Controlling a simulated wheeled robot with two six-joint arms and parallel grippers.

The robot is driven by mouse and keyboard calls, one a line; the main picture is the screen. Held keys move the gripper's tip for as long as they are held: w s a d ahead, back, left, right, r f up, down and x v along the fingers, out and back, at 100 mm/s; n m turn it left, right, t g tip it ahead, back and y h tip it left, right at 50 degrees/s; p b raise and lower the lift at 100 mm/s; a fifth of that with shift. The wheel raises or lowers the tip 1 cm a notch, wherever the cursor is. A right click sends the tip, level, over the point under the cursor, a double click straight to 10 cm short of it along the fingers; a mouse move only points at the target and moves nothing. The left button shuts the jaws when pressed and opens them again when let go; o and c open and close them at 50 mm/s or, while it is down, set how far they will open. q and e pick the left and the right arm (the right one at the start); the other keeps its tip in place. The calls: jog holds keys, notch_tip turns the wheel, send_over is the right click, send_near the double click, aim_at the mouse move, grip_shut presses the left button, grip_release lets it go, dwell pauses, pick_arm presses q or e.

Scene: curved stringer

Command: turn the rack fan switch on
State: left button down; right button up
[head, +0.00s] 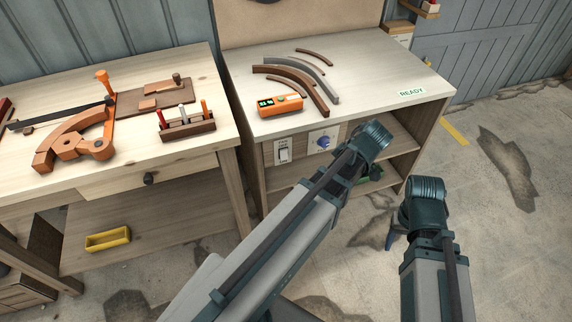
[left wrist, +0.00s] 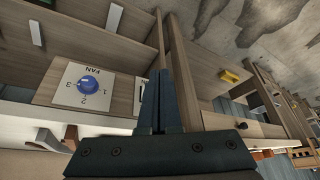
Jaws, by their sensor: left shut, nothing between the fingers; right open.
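A white rocker switch (head: 283,153) with small lettering, too small to read surely, sits on the wooden front panel under the right-hand bench top. Its position is unclear. Beside it to the right is a blue knob (head: 323,143) on a white plate. The left wrist view shows this knob (left wrist: 89,85) with the word FAN and numbers 1, 2, 3; the rocker is not visible there. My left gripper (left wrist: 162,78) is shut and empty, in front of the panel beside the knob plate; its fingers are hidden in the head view. My right gripper (head: 391,235) is open, lower right, away from the panel.
An orange meter (head: 279,105), curved strips (head: 298,85) and a READY label (head: 412,92) are on the right-hand bench top. Open shelves (head: 393,155) lie below it. The left bench holds an orange curved jig (head: 78,140); a yellow tray (head: 108,239) is underneath. Floor at right is clear.

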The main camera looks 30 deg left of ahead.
aim_at(284, 154)
pick_arm(q)
jog(key=w+a+f+n+y+b, duration=0.2)
jog(key=w+a+n+b, duration=0.1)
jog(key=a+n, duration=0.6)
jog(key=shift+w+f+n+b, duration=0.3)
jog(key=shift+w+f+n, duration=0.05)
jog(key=shift+n, duration=0.25)
jog(key=shift+w+a+f+b, duration=0.45)
jog(key=shift+a+f+b, duration=1)
jog(key=shift+a, duration=0.05)
jog(key=shift+w+a+f+b, duration=0.4)
jog(key=shift+a+f+b, duration=1)
jog(key=shift+a+f, duration=0.05)
jog(key=shift+w+a+f+b, duration=0.45)
jog(key=shift+a+f+b, duration=1)
jog(key=shift+a, duration=0.05)
